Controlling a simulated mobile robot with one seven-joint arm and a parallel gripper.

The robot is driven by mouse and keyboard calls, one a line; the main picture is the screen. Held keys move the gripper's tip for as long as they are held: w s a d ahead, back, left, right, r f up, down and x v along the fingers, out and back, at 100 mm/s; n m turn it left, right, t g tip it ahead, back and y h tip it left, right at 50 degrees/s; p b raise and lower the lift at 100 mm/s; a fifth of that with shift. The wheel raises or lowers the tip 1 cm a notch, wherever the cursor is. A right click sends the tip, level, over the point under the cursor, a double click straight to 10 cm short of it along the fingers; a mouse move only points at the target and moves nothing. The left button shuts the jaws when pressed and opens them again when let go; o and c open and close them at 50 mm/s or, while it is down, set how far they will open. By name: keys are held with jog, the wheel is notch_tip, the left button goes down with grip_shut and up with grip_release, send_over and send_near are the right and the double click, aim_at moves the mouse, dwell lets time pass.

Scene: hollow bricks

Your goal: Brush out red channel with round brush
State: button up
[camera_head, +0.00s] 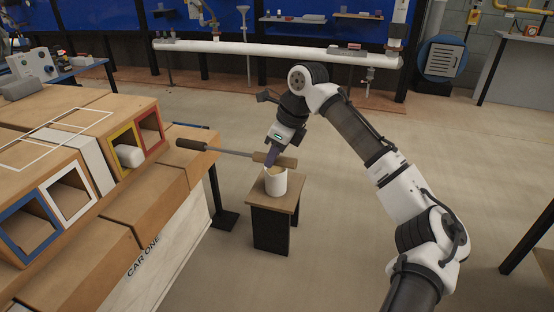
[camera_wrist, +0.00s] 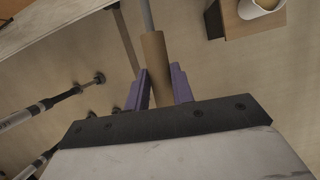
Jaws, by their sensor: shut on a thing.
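My gripper (camera_head: 273,154) has purple fingers shut on the tan wooden handle of a long brush (camera_head: 230,152). In the wrist view, my gripper (camera_wrist: 158,88) has the brush handle (camera_wrist: 154,55) between its fingers. The brush lies nearly level, its thin rod running left to a dark round head (camera_head: 190,144). The head is outside the bricks, to the right of the red-framed channel (camera_head: 164,143). The brush head is out of the wrist view.
Left of the red channel is a yellow-framed channel (camera_head: 110,143) with a white block (camera_head: 130,156) at its mouth. White-framed (camera_head: 91,202) and blue-framed (camera_head: 12,251) channels are nearer. A white cup (camera_head: 275,187) stands on a small stool (camera_head: 257,209) below my gripper.

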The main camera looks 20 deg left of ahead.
aim_at(250, 156)
jog(key=a+b, duration=0.2)
jog(key=a, duration=0.4)
jog(key=shift+a, duration=0.1)
jog(key=o, duration=0.5)
jog(key=shift+c, duration=0.2)
jog(key=c, duration=0.3)
jog(key=shift+r, duration=0.1)
jog(key=shift+c, duration=0.2)
jog(key=shift+w+r+p, duration=0.1)
jog(key=shift+r+p, duration=0.55)
jog(key=shift+p, duration=0.85)
jog(key=shift+a+p, duration=0.1)
jog(key=shift+p, duration=0.2)
